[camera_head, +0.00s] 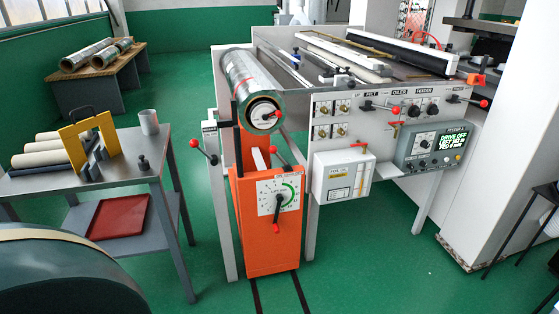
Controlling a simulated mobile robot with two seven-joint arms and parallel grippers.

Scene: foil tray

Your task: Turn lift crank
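An orange lift column (258,255) stands at the left end of a white machine. On its front is a white dial plate (267,190) with a green arc. A dark crank (278,212) sits on the dial, its arm hanging down to a red grip. A shiny metal roll (245,80) lies at the top of the column. Small print on the dial is too blurred to read. Neither of my grippers is in view.
Other red-knobbed levers stick out, one from the left post (204,153) and one near the column top (281,158). A grey side table (125,170) stands left, a control box (432,147) right. Green floor is open in front.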

